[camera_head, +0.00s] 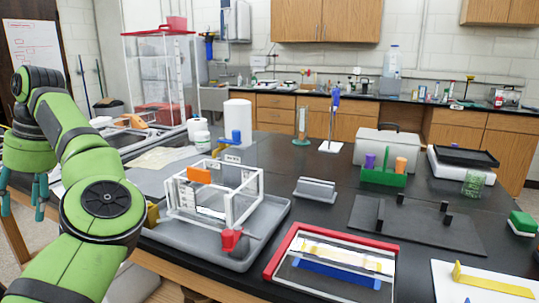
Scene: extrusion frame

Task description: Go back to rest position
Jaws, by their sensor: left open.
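My left arm is green and comes in from the left, bending up and then back down. My left gripper (23,198) hangs at the far left edge, its teal fingers spread apart with nothing between them. It is left of the table and well clear of the frame. The white extrusion frame (233,219), an open box shape, stands on a grey tray (275,229). An orange piece (199,175) is at its upper left, and a red piece (232,240) is by its front corner. My right gripper does not show.
The black table holds a red-edged tray (283,250), a grey block (315,189), a dark plate (425,224), a green caddy (384,178) and a yellow bracket (490,282) on a white board. A white cylinder (238,120) stands behind the frame. Cabinets line the back wall.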

